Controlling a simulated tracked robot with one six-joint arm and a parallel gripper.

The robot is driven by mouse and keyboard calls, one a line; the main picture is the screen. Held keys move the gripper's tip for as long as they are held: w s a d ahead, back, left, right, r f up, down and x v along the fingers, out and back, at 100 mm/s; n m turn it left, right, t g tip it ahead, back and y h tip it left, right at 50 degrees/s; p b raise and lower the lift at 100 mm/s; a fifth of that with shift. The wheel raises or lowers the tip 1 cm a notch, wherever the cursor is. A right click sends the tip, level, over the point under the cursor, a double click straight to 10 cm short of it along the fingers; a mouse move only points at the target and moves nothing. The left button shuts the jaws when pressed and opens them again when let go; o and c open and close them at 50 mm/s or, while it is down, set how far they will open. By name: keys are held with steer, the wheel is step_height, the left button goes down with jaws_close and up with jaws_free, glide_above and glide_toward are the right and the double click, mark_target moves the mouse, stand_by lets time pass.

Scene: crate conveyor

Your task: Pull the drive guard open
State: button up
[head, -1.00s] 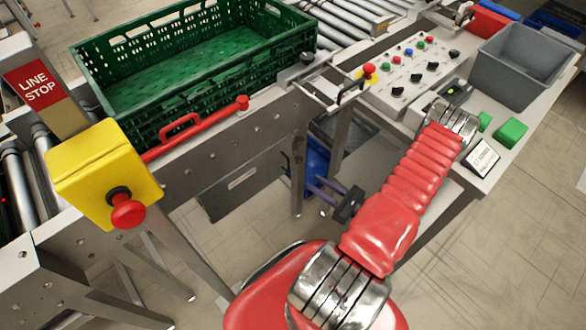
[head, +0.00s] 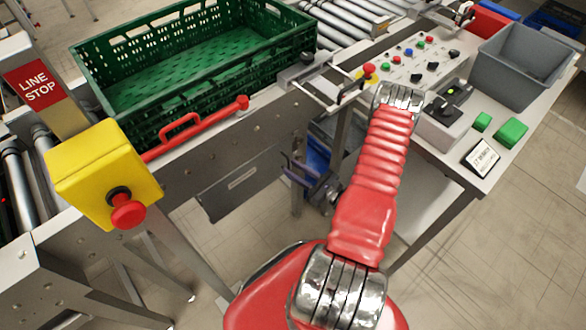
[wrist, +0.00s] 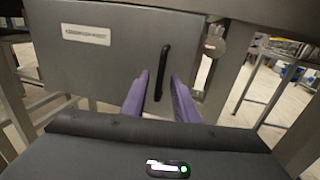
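The drive guard (head: 235,188) is a dark grey panel with a pale label, hanging under the conveyor's side. In the wrist view the guard (wrist: 110,60) fills the upper left, and its black upright handle (wrist: 164,65) is near its right edge. My gripper (wrist: 160,75) has two purple fingers, spread apart. The handle shows between the fingertips, with a gap on both sides. I cannot tell whether the tips reach past it. In the head view my gripper (head: 288,168) is at the guard's right end, where it hides the handle. The guard looks shut.
A red-handled bar (head: 185,130) and a green crate (head: 180,60) are above the guard. A yellow stop box (head: 100,175) stands at left. A control panel table (head: 480,170) is at right, its legs near my arm. A round metal latch or knob (wrist: 214,46) is right of the handle.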

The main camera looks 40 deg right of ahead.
steer(key=shift+w+a, duration=0.1)
steer(key=shift+w, duration=0.35)
steer(key=shift+c, duration=0.4)
jaws_close()
stand_by(0.8)
